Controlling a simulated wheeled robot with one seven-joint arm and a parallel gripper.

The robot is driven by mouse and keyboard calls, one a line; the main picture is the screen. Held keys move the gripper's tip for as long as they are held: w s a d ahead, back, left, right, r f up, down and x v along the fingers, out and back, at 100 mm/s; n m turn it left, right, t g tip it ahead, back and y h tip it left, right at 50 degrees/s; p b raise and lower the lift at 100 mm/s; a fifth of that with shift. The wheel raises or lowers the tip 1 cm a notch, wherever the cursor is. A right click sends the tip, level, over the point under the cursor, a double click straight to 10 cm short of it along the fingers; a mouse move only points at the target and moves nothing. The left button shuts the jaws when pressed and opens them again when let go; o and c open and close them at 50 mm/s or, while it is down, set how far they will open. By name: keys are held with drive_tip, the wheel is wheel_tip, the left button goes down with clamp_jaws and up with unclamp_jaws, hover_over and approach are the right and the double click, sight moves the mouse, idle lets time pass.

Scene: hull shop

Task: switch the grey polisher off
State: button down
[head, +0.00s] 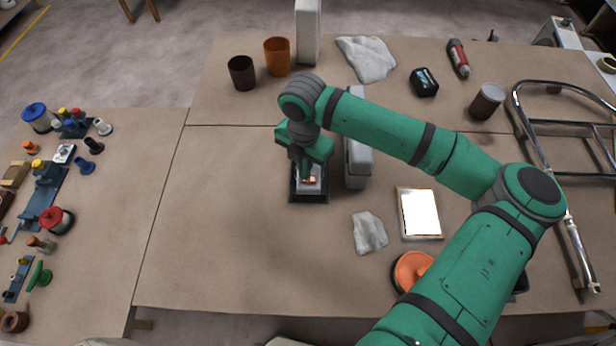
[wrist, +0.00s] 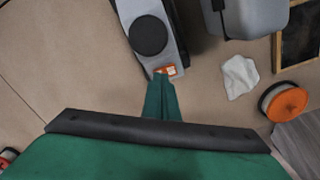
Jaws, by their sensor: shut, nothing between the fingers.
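The grey polisher (head: 309,190) lies on the brown bench top under my gripper, with a dark base around its lower edge. In the wrist view the polisher (wrist: 172,52) shows a grey body, a round black knob and a small orange-red switch (wrist: 168,70) with a pale mark at its near end. My gripper (wrist: 160,80) is shut and empty, pointing down, its fingertips right at the switch. I cannot tell whether they touch it. The fingertips hide part of the switch, and its on or off position is unclear.
A larger grey machine (head: 357,163) stands close right of the polisher. White cloth (head: 369,233), a framed panel (head: 420,213) and an orange reel (head: 411,268) lie farther right. Brown (head: 242,73) and orange (head: 277,56) cups stand behind. Bench left of the polisher is clear.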

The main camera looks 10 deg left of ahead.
drive_tip(key=shift+r, duration=2.8)
